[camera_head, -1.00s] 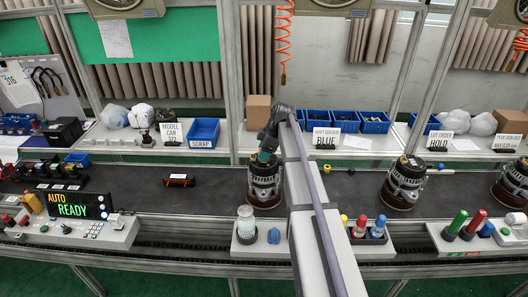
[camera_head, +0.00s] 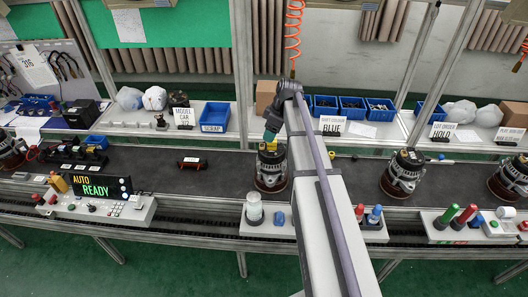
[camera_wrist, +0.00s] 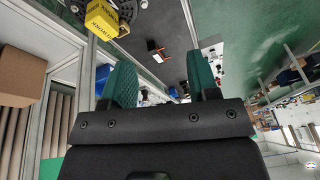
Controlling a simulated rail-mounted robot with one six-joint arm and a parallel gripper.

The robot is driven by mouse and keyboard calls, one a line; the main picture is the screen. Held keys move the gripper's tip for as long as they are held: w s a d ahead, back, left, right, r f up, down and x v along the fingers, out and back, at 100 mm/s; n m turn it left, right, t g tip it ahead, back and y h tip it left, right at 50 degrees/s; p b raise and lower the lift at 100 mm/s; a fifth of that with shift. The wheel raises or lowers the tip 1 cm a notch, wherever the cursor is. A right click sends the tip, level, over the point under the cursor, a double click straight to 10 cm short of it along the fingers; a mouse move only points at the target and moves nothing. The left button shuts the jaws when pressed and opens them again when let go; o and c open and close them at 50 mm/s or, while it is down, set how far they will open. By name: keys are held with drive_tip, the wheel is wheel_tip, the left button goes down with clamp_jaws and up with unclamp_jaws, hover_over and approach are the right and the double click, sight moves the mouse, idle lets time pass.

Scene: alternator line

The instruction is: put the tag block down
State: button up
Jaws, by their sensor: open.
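The yellow tag block (camera_wrist: 102,18) with dark lettering shows at the top left of the wrist view. It rests on or against a dark round alternator (camera_wrist: 138,10), partly cut off by the frame edge. In the head view that alternator (camera_head: 271,173) stands upright on the dark conveyor, just below my gripper (camera_head: 270,136). My gripper also shows in the wrist view (camera_wrist: 160,82), with its two teal fingers apart and nothing between them. The block lies outside the fingers, beyond the left fingertip.
Two more alternators (camera_head: 403,176) (camera_head: 511,180) stand on the conveyor (camera_head: 335,185) to the right. A small black-and-red part (camera_head: 192,162) lies on it to the left. Blue bins (camera_head: 352,106) and a BLUE sign (camera_head: 332,125) line the shelf behind. Conveyor left of my gripper is mostly clear.

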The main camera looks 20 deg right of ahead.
drive_tip(key=s+a+m+g+h, duration=0.1)
drive_tip(key=s+a+m+h, duration=0.2)
drive_tip(key=s+a+m, duration=1.15)
drive_tip(key=s+a+f+n+b, duration=0.2)
drive_tip(key=s+f+n+b, duration=0.3)
drive_tip(key=f+b, duration=0.4)
drive_tip(key=shift+s+a+f, duration=0.4)
drive_tip(key=shift+f, duration=0.1)
